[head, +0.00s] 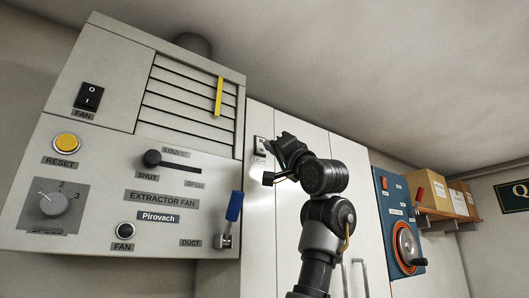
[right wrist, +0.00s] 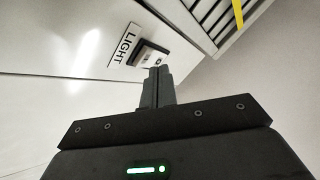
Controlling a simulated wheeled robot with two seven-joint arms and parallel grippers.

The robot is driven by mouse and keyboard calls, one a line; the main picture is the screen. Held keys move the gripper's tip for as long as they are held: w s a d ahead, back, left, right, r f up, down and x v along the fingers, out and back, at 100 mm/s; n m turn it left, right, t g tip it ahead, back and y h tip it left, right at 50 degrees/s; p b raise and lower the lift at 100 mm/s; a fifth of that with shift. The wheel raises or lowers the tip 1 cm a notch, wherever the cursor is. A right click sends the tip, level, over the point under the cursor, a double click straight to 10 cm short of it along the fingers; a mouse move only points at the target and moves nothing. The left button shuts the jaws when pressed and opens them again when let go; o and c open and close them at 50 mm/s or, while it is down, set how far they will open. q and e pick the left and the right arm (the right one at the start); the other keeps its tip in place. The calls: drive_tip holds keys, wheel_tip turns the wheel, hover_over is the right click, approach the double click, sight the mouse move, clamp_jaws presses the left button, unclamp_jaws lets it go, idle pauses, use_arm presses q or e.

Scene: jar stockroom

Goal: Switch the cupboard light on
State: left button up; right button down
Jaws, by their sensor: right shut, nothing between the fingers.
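The cupboard light switch (head: 261,145) is a small rocker in a pale plate on the white cupboard (head: 262,215), beside the extractor fan panel. In the right wrist view the switch (right wrist: 149,52) has a dark surround and a LIGHT label (right wrist: 124,45) next to it. My right gripper (head: 275,146) is shut and empty, with its fingertips right at the switch. In the right wrist view the closed fingertips (right wrist: 158,72) overlap the switch's near end; I cannot tell whether they touch it. A bright patch shows on the cupboard door. My left gripper is out of view.
The extractor fan panel (head: 103,189) stands close on the left, with a blue-handled lever (head: 234,207) jutting out and a yellow strip (head: 219,96) on its grille. A blue panel (head: 390,215) with a crank and shelf boxes (head: 456,198) are on the right.

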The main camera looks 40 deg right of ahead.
drive_tip(key=shift+w, duration=0.1)
drive_tip(key=shift+w, duration=0.35)
drive_tip(key=shift+w+f, duration=0.1)
drive_tip(key=shift+w, duration=0.3)
idle(0.7)
drive_tip(key=shift+s, duration=0.1)
drive_tip(key=shift+s+b, duration=0.5)
drive_tip(key=shift+s, duration=0.3)
drive_tip(key=shift+s+a+r+b, duration=0.1)
drive_tip(key=shift+s+r+b, duration=0.15)
drive_tip(key=shift+s+b, duration=0.75)
drive_tip(key=shift+s+r+b, duration=0.2)
drive_tip(key=shift+s+b, duration=0.3)
drive_tip(key=shift+s, duration=0.95)
